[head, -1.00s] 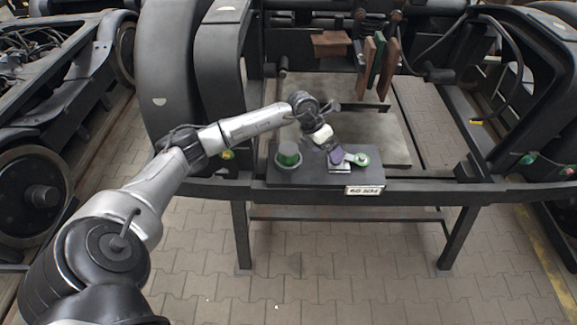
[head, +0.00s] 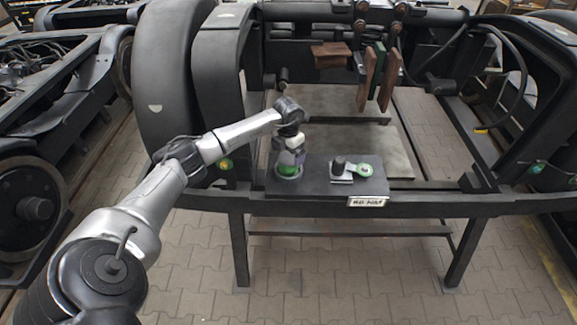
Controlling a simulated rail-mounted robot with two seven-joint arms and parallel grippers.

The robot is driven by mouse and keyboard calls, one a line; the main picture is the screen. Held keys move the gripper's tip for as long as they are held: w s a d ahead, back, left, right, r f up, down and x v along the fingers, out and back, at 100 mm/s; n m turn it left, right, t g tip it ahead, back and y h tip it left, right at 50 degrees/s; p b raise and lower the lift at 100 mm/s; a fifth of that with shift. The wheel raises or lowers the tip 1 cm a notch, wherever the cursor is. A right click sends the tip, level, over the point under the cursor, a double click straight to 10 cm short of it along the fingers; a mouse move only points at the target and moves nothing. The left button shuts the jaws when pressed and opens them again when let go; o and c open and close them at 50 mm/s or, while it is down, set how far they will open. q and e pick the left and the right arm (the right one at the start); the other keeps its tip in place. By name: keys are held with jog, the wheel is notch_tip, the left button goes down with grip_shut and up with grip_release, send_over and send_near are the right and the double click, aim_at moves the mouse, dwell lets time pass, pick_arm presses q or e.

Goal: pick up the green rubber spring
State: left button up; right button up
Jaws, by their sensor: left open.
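The jaws are open and hide the upper part of the spring. I cannot tell whether they touch it. My right gripper is not in view.
The dark board (head: 315,187) carries a white label (head: 367,202) at its front. A dark cylinder (head: 338,166) and a part with a green disc (head: 363,170) stand on its right half. Brown and green plates (head: 377,75) hang behind.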

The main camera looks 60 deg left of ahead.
aim_at(288, 157)
pick_arm(q)
jog(key=shift+f, duration=0.5)
jog(key=shift+d+f, duration=0.1)
jog(key=shift+f, duration=2.2)
jog(key=shift+c, duration=0.3)
jog(key=shift+c, duration=0.7)
jog(key=c, duration=1)
jog(key=shift+r, duration=0.15)
